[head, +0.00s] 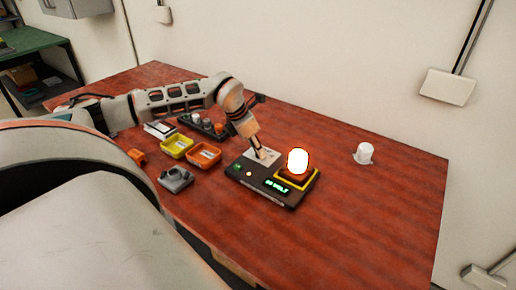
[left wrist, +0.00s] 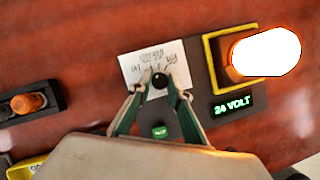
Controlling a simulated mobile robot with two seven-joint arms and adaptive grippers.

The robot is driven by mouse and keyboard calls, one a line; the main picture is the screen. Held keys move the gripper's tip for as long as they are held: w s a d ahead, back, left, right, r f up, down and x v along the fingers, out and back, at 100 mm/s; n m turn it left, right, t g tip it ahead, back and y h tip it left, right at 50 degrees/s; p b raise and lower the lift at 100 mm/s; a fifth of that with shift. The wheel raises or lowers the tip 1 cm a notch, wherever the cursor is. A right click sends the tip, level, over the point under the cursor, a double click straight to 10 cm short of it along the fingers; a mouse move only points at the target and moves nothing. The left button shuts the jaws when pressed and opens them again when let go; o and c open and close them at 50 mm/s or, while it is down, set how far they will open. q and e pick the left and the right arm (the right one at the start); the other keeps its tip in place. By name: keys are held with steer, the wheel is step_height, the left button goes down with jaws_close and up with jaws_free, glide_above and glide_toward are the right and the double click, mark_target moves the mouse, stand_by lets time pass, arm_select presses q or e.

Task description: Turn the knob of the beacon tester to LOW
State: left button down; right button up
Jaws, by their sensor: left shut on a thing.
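The beacon tester (head: 278,195) is a dark box on the red table, with a white label plate, a green display and a brightly lit beacon (head: 298,162) in a yellow-edged socket. In the left wrist view its display (left wrist: 232,107) reads 24 VOLT. The black knob (left wrist: 160,80) stands on the white plate (left wrist: 138,63); the small print around it is too blurred to read, and I cannot tell its setting. My left gripper (head: 262,155) reaches down onto the plate, its fingers shut on the knob from both sides. My right gripper is not in view.
Left of the tester stand a yellow bin (head: 177,148), an orange bin (head: 204,154), a grey device (head: 175,180) and a dark rack (head: 205,126) with several small parts. A white cup-like object (head: 364,154) stands to the right.

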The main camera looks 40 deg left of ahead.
arm_select(q)
steer(key=shift+m, duration=0.4)
steer(key=c, duration=1.9)
jaws_free()
steer(key=shift+r, duration=0.15)
steer(key=v, duration=1.1)
steer(key=shift+s+a+r, duration=0.15)
steer(key=shift+a+r, duration=0.05)
steer(key=shift+r, duration=0.15)
